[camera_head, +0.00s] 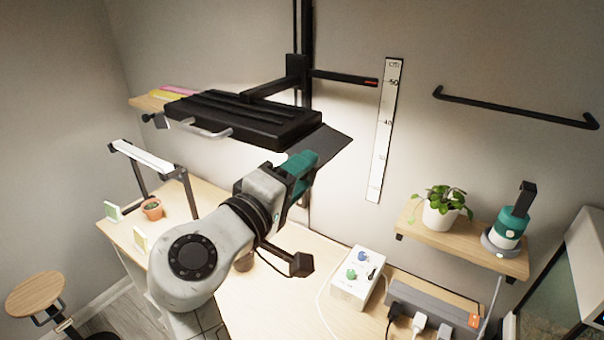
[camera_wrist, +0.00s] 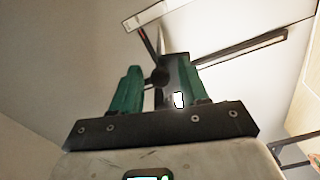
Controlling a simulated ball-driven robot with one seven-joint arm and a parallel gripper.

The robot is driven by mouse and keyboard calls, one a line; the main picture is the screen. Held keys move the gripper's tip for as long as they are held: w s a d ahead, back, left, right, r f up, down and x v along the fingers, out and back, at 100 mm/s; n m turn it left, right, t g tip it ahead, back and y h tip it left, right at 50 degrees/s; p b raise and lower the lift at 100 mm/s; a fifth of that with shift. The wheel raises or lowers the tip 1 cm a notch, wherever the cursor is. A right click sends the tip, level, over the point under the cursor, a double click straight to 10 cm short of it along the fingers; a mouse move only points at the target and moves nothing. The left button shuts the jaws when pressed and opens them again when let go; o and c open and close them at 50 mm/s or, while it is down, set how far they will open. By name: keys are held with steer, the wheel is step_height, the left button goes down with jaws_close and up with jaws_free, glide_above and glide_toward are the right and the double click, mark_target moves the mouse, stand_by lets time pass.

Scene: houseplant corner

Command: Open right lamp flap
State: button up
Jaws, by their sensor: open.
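The black grow lamp (camera_head: 245,115) hangs from a dark vertical rail, above the desk. At its right end the right lamp flap (camera_head: 332,143), a thin dark grey panel, slopes away from the housing. My gripper (camera_head: 302,164) is just below the lamp's right end, close under the flap; whether it touches cannot be told. In the wrist view my gripper (camera_wrist: 160,78) has its teal fingers apart. A dark rod with a round knob and a grey piece show between or behind them; I cannot tell which part they are.
A height scale (camera_head: 385,130) is on the wall right of the lamp. A potted plant (camera_head: 442,207) and a teal-and-white device (camera_head: 510,225) stand on a wooden shelf (camera_head: 460,245). A white control box (camera_head: 357,278) sits on the desk. A small white lamp (camera_head: 145,155) stands at left.

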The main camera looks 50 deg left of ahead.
steer(key=b+v, duration=0.2)
steer(key=v, duration=0.8)
steer(key=shift+a, duration=0.1)
